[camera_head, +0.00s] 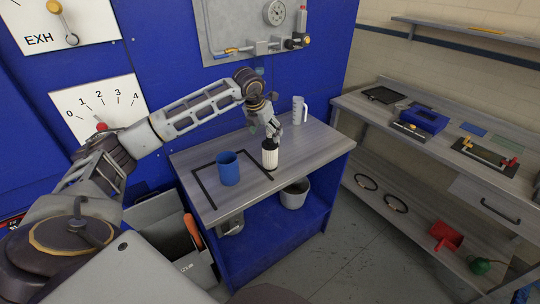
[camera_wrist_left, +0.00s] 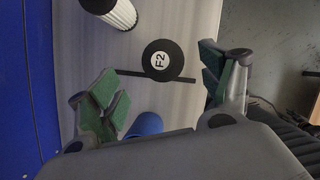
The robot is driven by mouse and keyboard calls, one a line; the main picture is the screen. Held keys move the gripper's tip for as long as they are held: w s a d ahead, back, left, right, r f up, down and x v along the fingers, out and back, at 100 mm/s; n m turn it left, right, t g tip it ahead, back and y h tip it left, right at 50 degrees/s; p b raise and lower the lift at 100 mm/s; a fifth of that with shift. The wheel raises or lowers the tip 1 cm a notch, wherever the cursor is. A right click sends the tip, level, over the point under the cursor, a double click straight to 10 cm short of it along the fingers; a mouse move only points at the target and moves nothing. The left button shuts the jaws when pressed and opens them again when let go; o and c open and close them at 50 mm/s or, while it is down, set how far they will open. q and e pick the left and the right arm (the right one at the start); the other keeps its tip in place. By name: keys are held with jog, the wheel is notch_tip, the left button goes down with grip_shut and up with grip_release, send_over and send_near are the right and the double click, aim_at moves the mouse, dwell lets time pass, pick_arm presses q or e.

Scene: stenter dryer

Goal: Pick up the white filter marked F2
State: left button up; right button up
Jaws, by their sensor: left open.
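The white filter marked F2 (camera_head: 270,157) stands upright on the grey bench, its black cap up. In the left wrist view its round black cap with the white F2 mark (camera_wrist_left: 162,60) lies ahead of and between the fingers. My left gripper (camera_head: 274,133) is just above and behind it in the head view. In the wrist view the gripper (camera_wrist_left: 163,88) has its green-padded fingers wide apart with nothing between them. A second white pleated filter (camera_wrist_left: 120,13) with a black end shows at the top of the wrist view. My right gripper is out of view.
A blue cup (camera_head: 228,170) stands left of the filter inside a black tape outline; it also shows in the wrist view (camera_wrist_left: 146,124). A blue panel with gauges borders the back.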

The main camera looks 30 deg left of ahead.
aim_at(270, 136)
pick_arm(q)
jog(key=shift+f, duration=0.15)
jog(key=shift+w+p+x, duration=0.1)
jog(key=shift+p+x, duration=0.2)
jog(key=shift+x, duration=1)
jog(key=shift+w+p+x, duration=0.15)
jog(key=shift+p+x, duration=0.1)
jog(key=shift+x, duration=1.05)
jog(key=shift+d, duration=0.1)
jog(key=c, duration=1.4)
jog(key=shift+r, duration=0.3)
jog(key=shift+r, duration=0.2)
jog(key=shift+c, duration=1.2)
jog(key=shift+r+b, duration=0.5)
jog(key=shift+r, duration=4.15)
grip_shut()
